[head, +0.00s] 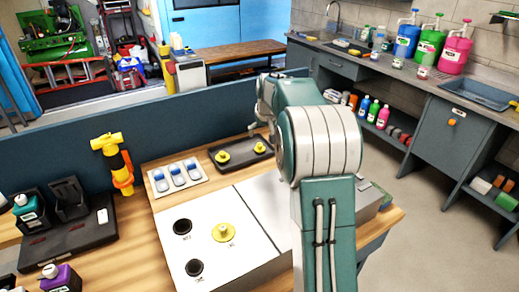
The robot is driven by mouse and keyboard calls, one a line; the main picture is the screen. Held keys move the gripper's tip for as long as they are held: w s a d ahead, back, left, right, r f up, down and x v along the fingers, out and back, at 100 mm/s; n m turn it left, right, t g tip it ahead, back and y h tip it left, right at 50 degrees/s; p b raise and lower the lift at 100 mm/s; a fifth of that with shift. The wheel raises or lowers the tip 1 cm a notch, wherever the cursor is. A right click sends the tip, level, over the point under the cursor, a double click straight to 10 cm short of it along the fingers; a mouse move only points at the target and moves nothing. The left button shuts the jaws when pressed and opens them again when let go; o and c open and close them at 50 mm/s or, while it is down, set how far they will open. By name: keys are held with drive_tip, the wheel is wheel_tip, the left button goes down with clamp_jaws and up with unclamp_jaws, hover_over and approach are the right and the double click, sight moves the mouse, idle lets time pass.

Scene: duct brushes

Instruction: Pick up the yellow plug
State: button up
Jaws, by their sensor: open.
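One yellow plug (223,231) sits on the white top of the box on the wooden bench, beside two dark round holes (182,227) (195,267). A second yellow plug (222,157) and a third yellow plug (260,148) are in a black tray (240,167) behind the box. My gripper (255,128) is above the tray, near the third plug and apart from the plug on the box. It is open and looks empty. My arm hides part of the gripper and the right side of the box.
A white holder (160,189) with several blue-and-white items lies left of the tray. A yellow-orange tool (120,165) stands at the blue partition (60,152). A black stand (75,235) with a teal bottle (28,212) and a purple bottle (62,279) are at the left.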

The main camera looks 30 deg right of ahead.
sight(260, 144)
drive_tip(key=x, duration=0.8)
drive_tip(key=shift+w+f, duration=0.1)
drive_tip(key=shift+w, duration=0.2)
drive_tip(key=c, duration=0.8)
drive_tip(key=shift+c, duration=0.2)
